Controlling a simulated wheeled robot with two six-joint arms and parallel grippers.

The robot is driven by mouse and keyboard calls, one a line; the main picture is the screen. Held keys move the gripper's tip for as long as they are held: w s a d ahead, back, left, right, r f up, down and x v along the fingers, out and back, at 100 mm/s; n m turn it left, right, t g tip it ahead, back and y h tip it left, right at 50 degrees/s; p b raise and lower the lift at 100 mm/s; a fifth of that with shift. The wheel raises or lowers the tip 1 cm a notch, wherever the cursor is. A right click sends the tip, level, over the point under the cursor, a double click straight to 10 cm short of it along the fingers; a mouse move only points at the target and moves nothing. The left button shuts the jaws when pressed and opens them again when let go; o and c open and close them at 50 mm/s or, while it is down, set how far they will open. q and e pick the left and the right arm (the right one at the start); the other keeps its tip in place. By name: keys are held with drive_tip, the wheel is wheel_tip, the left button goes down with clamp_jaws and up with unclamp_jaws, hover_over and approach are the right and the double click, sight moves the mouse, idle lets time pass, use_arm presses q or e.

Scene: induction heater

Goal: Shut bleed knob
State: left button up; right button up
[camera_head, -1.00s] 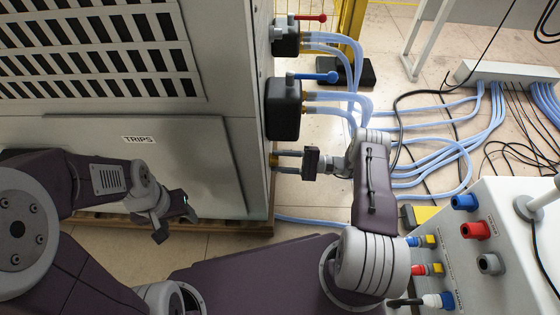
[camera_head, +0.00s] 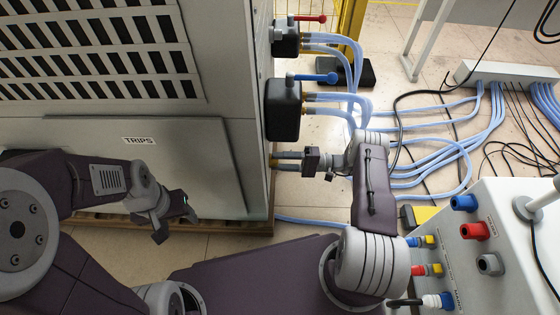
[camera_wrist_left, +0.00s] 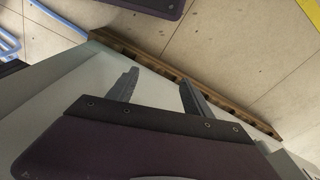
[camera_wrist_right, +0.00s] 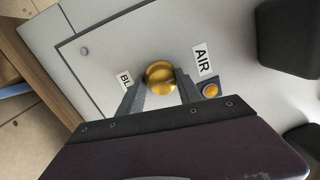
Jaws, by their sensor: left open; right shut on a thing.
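The bleed knob (camera_wrist_right: 160,77) is a round brass knob on the cabinet's side panel, beside a partly hidden label starting "BL". In the right wrist view it sits between the fingertips of my right gripper (camera_wrist_right: 159,86), which is shut on it. In the head view my right gripper (camera_head: 283,160) reaches the cabinet side below the blue-handled valve, and the knob is mostly hidden there. My left gripper (camera_head: 178,218) is open and empty in front of the cabinet's lower front panel. It also shows in the left wrist view (camera_wrist_left: 155,85).
A smaller brass fitting (camera_wrist_right: 211,90) sits by the "AIR" label (camera_wrist_right: 202,59). Above my right gripper are a blue-handled valve (camera_head: 318,77) and a red-handled valve (camera_head: 308,18) with pale blue hoses. A white connector box (camera_head: 500,215) stands at the lower right.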

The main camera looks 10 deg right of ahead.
drive_tip(key=shift+w+d+r, duration=0.15)
drive_tip(key=shift+r, duration=0.1)
drive_tip(key=o, duration=1.3)
drive_tip(key=shift+f, duration=0.1)
drive_tip(key=p+v, duration=0.1)
drive_tip(key=v, duration=0.8)
